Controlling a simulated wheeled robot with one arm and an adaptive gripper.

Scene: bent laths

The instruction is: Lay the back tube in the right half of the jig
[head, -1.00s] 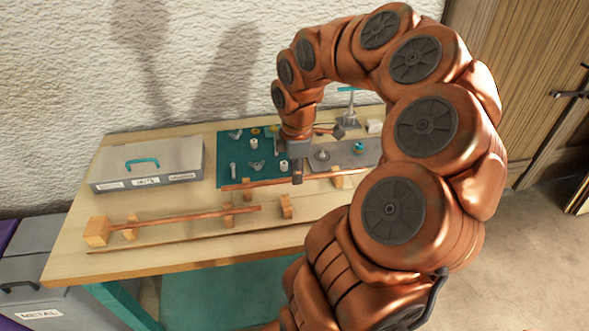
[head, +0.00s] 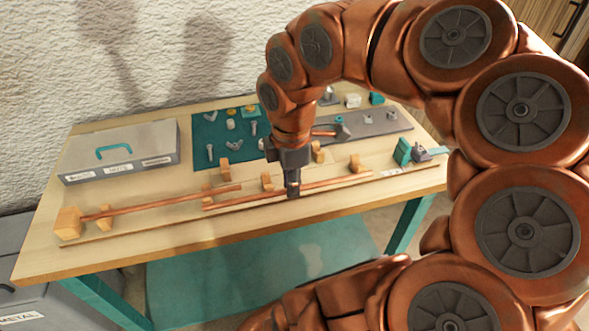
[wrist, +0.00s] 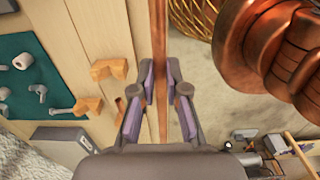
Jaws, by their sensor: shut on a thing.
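My gripper (head: 293,190) is shut on a long copper-coloured tube (head: 338,183), near its middle. In the wrist view the tube (wrist: 160,40) runs between the two fingers (wrist: 160,95). In the head view it crosses in front of the right-hand wooden blocks (head: 268,182) and (head: 355,163), apparently above the table's front edge. Its left end overlaps the view of a second copper tube (head: 160,202). That tube lies in the jig's left half, against a wooden end stop (head: 68,222). A teal clamp (head: 403,152) stands at the right end.
Two wooden blocks (head: 225,170) and (head: 318,152) stand behind, with no tube on them. A grey case (head: 118,152) sits at the back left. A teal mat (head: 205,130) with small parts and a grey plate (head: 375,125) lie at the back. The table's front edge is close.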

